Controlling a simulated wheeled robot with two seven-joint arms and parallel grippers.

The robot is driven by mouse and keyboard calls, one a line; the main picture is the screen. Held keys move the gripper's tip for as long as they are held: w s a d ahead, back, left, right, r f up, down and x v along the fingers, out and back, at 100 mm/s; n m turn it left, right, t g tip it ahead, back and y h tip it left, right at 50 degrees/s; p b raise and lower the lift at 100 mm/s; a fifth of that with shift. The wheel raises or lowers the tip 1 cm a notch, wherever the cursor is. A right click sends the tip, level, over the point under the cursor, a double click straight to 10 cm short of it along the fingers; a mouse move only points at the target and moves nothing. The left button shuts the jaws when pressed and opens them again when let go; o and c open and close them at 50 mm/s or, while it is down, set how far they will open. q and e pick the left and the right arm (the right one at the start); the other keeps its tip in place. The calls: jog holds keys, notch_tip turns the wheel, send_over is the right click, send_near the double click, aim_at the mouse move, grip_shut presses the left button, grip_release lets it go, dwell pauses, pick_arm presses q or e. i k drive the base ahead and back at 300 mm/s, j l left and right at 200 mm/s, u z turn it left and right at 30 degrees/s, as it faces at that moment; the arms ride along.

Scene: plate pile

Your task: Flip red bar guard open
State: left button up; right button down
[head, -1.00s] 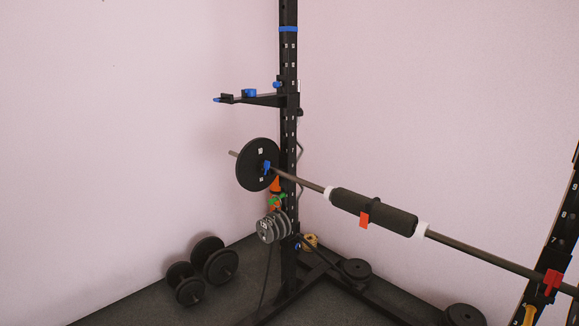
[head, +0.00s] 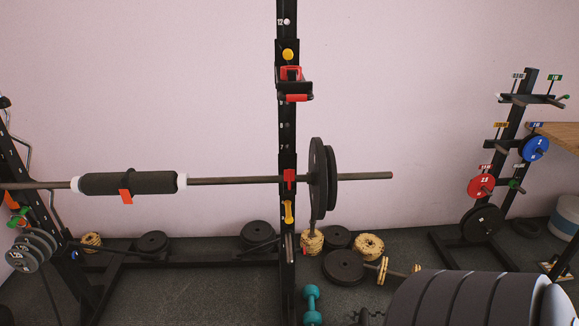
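A black rack post (head: 287,130) stands upright in the middle of the head view. A small red guard (head: 289,178) sits on it where the steel barbell (head: 225,181) crosses the post. Whether this guard is open or shut is too small to tell. A red and black holder (head: 293,85) is fixed higher on the same post. The barbell carries a black foam pad (head: 130,182) with an orange-red tab (head: 126,197), and black plates (head: 318,178) just right of the post. Neither of my grippers is in view.
A storage stand (head: 508,155) with red, blue and black plates is at the right. Loose plates (head: 345,266) and a teal dumbbell (head: 311,304) lie on the floor. A large dark ribbed object (head: 450,298) fills the lower right. Another post stands at the left.

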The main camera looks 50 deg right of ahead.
aim_at(288, 174)
jog(key=z, duration=1.45)
